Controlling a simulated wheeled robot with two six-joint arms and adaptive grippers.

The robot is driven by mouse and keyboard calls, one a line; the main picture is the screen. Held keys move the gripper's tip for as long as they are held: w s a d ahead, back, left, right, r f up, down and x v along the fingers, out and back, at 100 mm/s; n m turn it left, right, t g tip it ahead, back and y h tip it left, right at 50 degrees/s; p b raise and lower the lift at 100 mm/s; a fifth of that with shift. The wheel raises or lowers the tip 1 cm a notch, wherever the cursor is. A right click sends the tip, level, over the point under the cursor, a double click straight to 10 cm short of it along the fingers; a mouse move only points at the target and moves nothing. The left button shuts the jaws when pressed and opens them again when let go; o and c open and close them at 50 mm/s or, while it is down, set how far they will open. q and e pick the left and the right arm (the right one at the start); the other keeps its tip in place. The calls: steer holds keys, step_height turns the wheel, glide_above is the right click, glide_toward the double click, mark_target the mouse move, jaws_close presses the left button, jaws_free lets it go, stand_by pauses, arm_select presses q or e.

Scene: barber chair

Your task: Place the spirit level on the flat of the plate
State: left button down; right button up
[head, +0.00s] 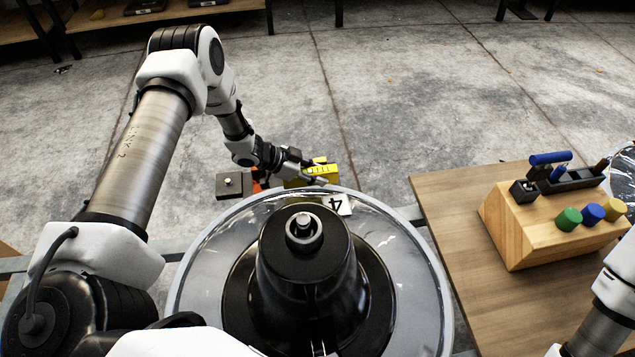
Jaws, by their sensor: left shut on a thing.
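The plate (212,270) is a large round silvery disc with a pale rim in the lower middle of the head view. A black cone-shaped hub stands at its centre. My left gripper (312,173) is shut on the yellow spirit level (321,170) just past the plate's far rim. The gripper's fingers hide part of the level. I cannot tell how high it is held. My right gripper is out of view.
A dark block (229,185) with a brass knob and some yellow and orange items sit beyond the plate. At right, a wooden table (455,235) carries a wooden tool block (520,225) with coloured knobs. Wooden shelving (190,12) stands far back. The concrete floor between is clear.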

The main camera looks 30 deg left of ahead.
arm_select(q)
step_height(320, 180, down, 3)
steer(key=shift+d+f+b, duration=0.15)
steer(key=shift+f+b, duration=0.05)
steer(key=shift+b, duration=0.1)
steer(key=shift+r, duration=0.15)
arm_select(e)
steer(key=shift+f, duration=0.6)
arm_select(q)
steer(key=c, duration=0.8)
jaws_free()
steer(key=shift+f, duration=0.2)
steer(key=shift+o, duration=0.2)
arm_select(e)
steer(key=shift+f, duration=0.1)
arm_select(q)
steer(key=shift+r, duration=0.3)
steer(key=p+v, duration=0.4)
steer(key=v, duration=0.7)
steer(key=shift+s+a+r+p, duration=0.2)
steer(key=shift+p, duration=0.1)
steer(key=shift+a, duration=0.1)
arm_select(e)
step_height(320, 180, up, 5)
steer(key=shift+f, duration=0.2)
